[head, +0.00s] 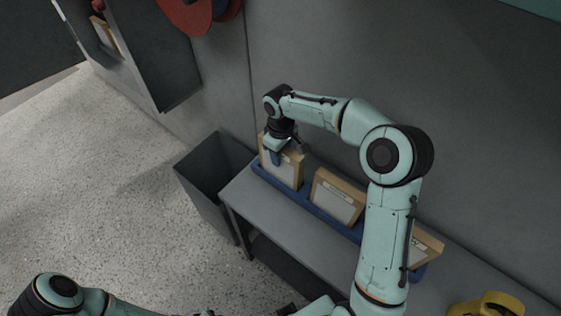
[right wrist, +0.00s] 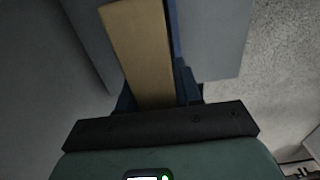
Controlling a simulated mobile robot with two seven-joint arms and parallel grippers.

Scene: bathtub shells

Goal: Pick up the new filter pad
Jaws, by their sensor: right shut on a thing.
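Three tan-framed filter pads with pale faces stand in a blue rack (head: 318,209) on a grey bench. My right gripper (head: 286,156) is shut on the top of the leftmost pad (head: 281,174), which is upright at the left end of the rack. In the right wrist view this pad's tan edge (right wrist: 140,45) runs between the blue fingers (right wrist: 157,92). A middle pad (head: 339,197) leans in the rack. A right pad (head: 428,247) is partly hidden behind my right arm. The labels are too small to read. My left gripper is out of view.
A dark grey open bin (head: 212,178) stands on the floor at the bench's (head: 262,203) left end. A yellow object (head: 487,305) sits at the bench's lower right. A wall runs close behind the rack. Speckled floor (head: 110,190) is clear on the left.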

